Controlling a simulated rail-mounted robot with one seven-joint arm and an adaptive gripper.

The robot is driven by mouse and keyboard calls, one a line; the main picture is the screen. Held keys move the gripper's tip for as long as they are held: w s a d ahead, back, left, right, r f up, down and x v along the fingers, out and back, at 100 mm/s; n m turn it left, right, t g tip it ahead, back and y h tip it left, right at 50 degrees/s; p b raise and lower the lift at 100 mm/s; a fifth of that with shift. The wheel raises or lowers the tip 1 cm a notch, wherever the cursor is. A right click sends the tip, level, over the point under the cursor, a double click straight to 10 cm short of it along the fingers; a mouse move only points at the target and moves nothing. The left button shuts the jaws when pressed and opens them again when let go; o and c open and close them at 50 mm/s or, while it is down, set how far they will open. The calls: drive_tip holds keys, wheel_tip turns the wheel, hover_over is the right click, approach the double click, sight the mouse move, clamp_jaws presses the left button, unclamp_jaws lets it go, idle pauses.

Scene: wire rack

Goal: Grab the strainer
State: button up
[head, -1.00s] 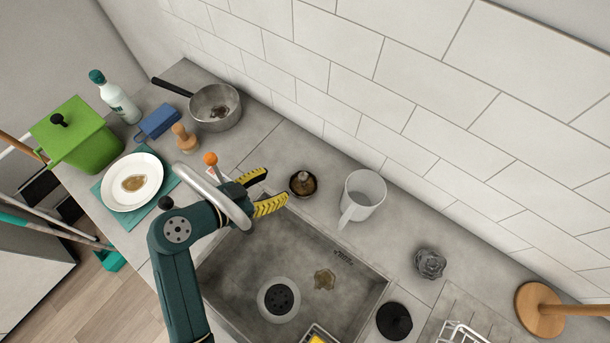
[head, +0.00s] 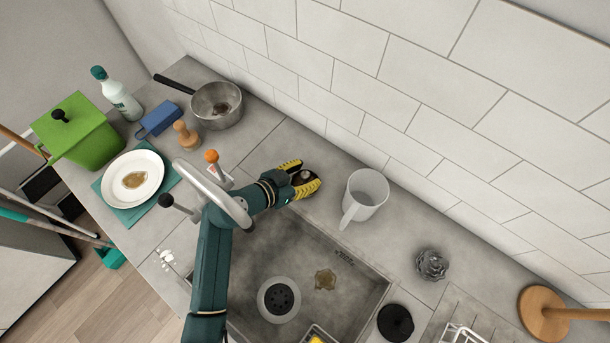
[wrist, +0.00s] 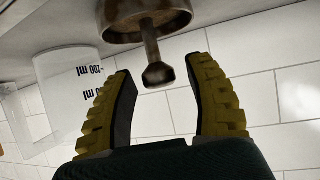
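The strainer (head: 303,177) is a small round, brownish metal piece with an upright knob, standing on the counter behind the sink. In the wrist view, which is upside down, the strainer's cup (wrist: 150,22) is at the top with its knob pointing down. My gripper (head: 309,174) is open, its yellow-and-black fingers on either side of the strainer. In the wrist view, my gripper (wrist: 160,72) shows a gap on both sides of the knob, so it does not grip it. The fingers partly hide the strainer in the head view.
A white measuring jug (head: 367,190) stands close to the right of my gripper and also shows in the wrist view (wrist: 75,85). The tiled wall is just behind. The faucet (head: 212,190) and sink (head: 325,250) lie in front; a saucepan (head: 216,105) is at left.

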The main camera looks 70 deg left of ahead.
clamp_jaws()
drive_tip(key=shift+r, duration=0.15)
